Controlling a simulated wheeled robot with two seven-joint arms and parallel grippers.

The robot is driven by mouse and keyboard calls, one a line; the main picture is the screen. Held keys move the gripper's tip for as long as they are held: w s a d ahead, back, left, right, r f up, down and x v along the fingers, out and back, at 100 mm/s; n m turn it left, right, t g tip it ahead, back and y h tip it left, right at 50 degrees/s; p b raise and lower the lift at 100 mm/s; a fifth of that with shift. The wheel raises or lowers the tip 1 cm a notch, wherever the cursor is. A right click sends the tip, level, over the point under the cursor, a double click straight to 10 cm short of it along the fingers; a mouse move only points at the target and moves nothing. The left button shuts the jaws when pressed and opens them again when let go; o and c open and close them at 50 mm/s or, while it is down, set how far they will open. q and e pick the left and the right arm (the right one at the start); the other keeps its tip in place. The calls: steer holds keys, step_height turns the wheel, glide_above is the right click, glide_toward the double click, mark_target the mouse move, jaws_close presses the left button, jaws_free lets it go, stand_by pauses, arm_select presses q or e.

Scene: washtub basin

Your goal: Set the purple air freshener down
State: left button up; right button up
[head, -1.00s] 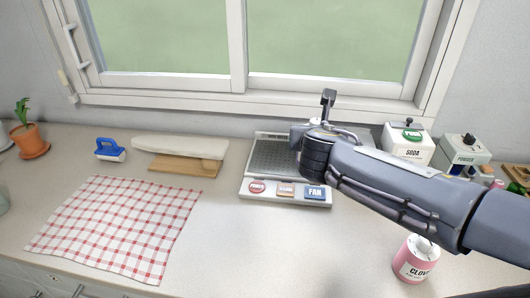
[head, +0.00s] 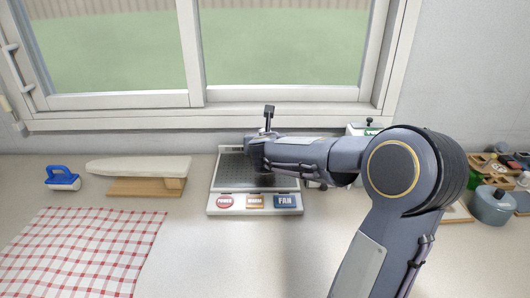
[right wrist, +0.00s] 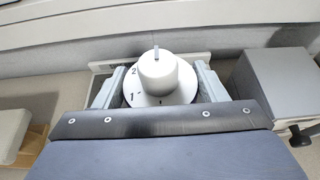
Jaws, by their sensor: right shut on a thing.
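No purple air freshener can be made out in either view. My right gripper (head: 258,152) is over the grey ribbed plate of a white appliance (head: 225,207) with a FAN button on its front. Its fingers are hidden behind my wrist in the head view. In the right wrist view my right gripper (right wrist: 160,80) is shut on a white round knob-like thing (right wrist: 158,78), with a wide base marked 1 and 2. It stands between the two fingers, and its underside is hidden. My left gripper is not in view.
A checked cloth (head: 85,250), a blue-handled brush (head: 62,179) and a padded board (head: 140,170) lie left. A white box (head: 360,130) is partly behind my arm. A grey pot (head: 492,205) stands right. The counter before the appliance is clear.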

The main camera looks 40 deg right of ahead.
steer(key=shift+w+d+f+b, duration=0.15)
steer(key=shift+f+b, duration=0.15)
steer(key=shift+f, duration=0.6)
steer(key=shift+w+a+f+b, duration=0.1)
steer(key=shift+f+b, duration=0.2)
steer(key=shift+f, duration=0.6)
steer(key=shift+f, duration=0.1)
steer(key=shift+f, duration=0.15)
steer(key=o, duration=1.2)
steer(key=shift+c, duration=0.2)
